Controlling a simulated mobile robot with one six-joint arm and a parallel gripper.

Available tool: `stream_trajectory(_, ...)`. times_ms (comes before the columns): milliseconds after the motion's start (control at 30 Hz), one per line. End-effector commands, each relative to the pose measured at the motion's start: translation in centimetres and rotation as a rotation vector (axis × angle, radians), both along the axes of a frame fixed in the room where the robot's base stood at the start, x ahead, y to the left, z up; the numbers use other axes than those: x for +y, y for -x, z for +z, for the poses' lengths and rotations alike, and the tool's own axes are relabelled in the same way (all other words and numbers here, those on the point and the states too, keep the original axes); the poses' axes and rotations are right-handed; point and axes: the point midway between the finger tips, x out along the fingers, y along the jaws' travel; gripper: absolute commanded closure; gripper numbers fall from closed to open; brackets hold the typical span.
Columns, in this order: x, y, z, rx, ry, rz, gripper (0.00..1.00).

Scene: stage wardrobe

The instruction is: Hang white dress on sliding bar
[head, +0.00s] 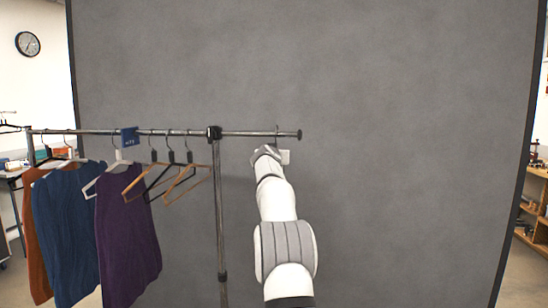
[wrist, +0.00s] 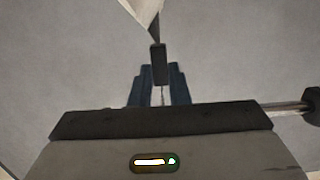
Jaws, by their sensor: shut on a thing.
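My gripper (head: 268,152) is just below the right, extended part of the rack's bar (head: 255,133). In the wrist view its blue fingers (wrist: 161,88) are shut on a dark hanger neck (wrist: 159,62). A thin hook runs from this neck between the fingers. A white, pointed piece (wrist: 146,12) joins the neck at the top edge; I cannot tell whether it is hanger or dress. In the head view a thin hook shows at the bar above my gripper; whether it bears on the bar is unclear. No full white dress shows in either view.
Purple (head: 127,235), blue (head: 66,240) and orange (head: 40,240) garments hang at the left. Several empty hangers, including a wooden one (head: 187,184), hang left of the black joint (head: 214,132). A round end cap (head: 299,134) closes the bar. A grey backdrop (head: 400,120) stands behind.

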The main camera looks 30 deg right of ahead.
Motion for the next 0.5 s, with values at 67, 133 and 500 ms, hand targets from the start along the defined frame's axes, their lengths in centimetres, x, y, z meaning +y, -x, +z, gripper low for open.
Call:
stream_trajectory(67, 0.0, 0.0, -0.2, -0.001, 0.001, 0.000, 1.00)
stream_trajectory(133, 0.0, 0.0, -0.4, -0.002, 0.001, 0.001, 1.00)
stream_trajectory(500, 0.0, 0.0, -1.4, -0.002, 0.002, 0.001, 1.00)
